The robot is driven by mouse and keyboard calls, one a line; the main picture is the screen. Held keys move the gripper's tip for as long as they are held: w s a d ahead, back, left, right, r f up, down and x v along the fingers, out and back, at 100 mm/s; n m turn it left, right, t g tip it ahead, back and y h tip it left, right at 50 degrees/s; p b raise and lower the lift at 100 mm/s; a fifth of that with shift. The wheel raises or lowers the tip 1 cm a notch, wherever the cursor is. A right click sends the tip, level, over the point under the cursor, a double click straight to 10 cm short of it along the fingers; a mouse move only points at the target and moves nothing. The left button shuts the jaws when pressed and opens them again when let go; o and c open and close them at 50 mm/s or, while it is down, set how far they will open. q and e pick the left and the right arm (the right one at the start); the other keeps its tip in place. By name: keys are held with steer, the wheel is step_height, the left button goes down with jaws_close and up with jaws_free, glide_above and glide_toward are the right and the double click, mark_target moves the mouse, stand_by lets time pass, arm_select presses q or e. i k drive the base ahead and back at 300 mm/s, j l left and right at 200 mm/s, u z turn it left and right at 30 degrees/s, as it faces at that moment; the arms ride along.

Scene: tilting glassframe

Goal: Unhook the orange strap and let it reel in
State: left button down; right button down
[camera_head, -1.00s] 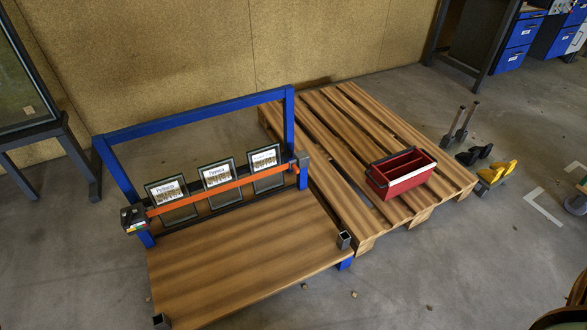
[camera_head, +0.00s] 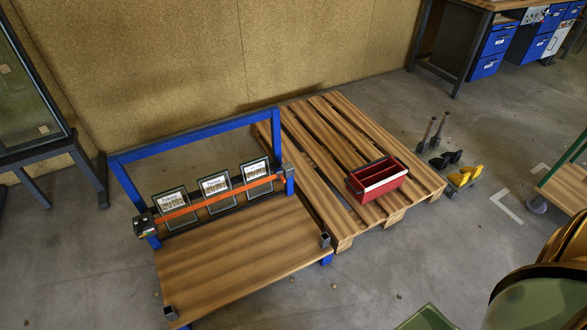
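The orange strap (camera_head: 223,199) runs taut across the front of three framed pictures (camera_head: 214,187) on a blue-framed cart with a wooden deck (camera_head: 237,253). Its left end meets a dark reel box (camera_head: 145,225) with small coloured marks on the cart's left post. Its right end meets a dark fitting (camera_head: 288,171) at the right post; the hook itself is too small to make out. The pictures lean back behind the strap. Neither of my grippers shows in the view.
A wooden pallet (camera_head: 322,172) with a red toolbox (camera_head: 377,179) stands right of the cart. Yellow and black floor items (camera_head: 463,176) lie beyond it. A glass panel on a dark stand (camera_head: 25,90) is at left. Rounded chair-like shapes (camera_head: 545,300) fill the lower right.

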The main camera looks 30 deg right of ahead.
mark_target(280, 174)
steer(key=i+l+u, duration=0.15)
steer(key=l, duration=0.45)
steer(key=i+l+u, duration=0.15)
steer(key=l, duration=0.5)
steer(key=i+l+u, duration=0.1)
steer(key=l, duration=0.55)
steer(key=i+l+u, duration=0.15)
steer(key=l, duration=0.55)
steer(key=i+l+u, duration=0.15)
steer(key=l, duration=0.5)
